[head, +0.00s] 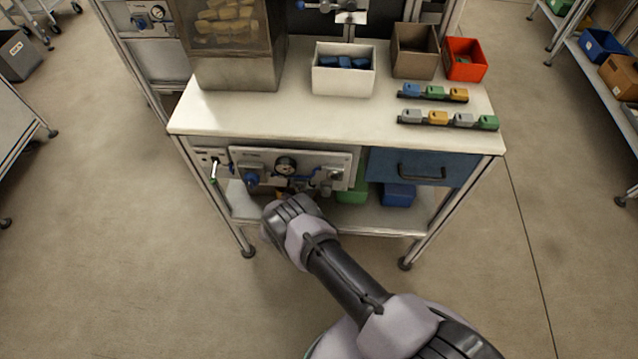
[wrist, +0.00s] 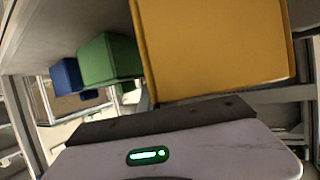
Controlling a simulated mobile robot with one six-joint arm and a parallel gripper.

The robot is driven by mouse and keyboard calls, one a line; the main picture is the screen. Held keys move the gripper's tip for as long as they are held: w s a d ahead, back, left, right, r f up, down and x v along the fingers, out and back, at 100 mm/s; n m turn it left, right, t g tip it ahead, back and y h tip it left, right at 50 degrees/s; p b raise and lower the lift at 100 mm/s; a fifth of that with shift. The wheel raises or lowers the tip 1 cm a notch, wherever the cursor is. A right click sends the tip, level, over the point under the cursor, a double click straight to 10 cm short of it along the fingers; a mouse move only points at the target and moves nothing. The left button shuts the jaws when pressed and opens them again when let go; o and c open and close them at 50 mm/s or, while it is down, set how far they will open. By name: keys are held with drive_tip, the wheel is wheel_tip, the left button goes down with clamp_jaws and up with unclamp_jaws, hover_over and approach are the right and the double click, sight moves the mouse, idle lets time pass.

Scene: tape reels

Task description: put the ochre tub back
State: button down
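The ochre tub (wrist: 215,50) fills the upper right of the wrist view, close in front of my gripper (wrist: 160,118). In the head view a small orange-brown patch, perhaps the tub (head: 281,195), shows just beyond my gripper (head: 288,205), which is at the lower shelf (head: 375,226) under the workbench. My wrist hides most of that spot. The fingers and any contact with the tub are not clearly visible, so I cannot tell whether they are open or shut on it.
A green tub (head: 352,192) and a blue tub (head: 398,195) stand on the lower shelf to the right. A panel with a gauge (head: 286,166) and a blue drawer (head: 420,168) hang above. The bench top (head: 260,120) has free room at front left.

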drive_tip(key=w+d, duration=0.1)
drive_tip(key=w, duration=0.1)
drive_tip(key=w+b, duration=0.1)
drive_tip(key=w, duration=0.1)
drive_tip(key=w+d+b, duration=0.1)
drive_tip(key=shift+w+d+f, duration=0.1)
drive_tip(key=shift+w+d, duration=0.2)
drive_tip(key=shift+w, duration=0.1)
wheel_tip(320, 180, down, 4)
drive_tip(key=b, duration=0.3)
drive_tip(key=shift+r, duration=0.4)
drive_tip(key=c, duration=2.1)
unclamp_jaws()
drive_tip(key=shift+s+f, duration=0.1)
drive_tip(key=shift+f, duration=0.1)
drive_tip(key=o, duration=0.5)
drive_tip(key=shift+r, duration=0.15)
drive_tip(key=p+v, duration=0.7)
drive_tip(key=v, duration=0.4)
drive_tip(key=shift+a+r, duration=0.2)
drive_tip(key=shift+s+a, duration=0.1)
drive_tip(key=shift+s, duration=0.35)
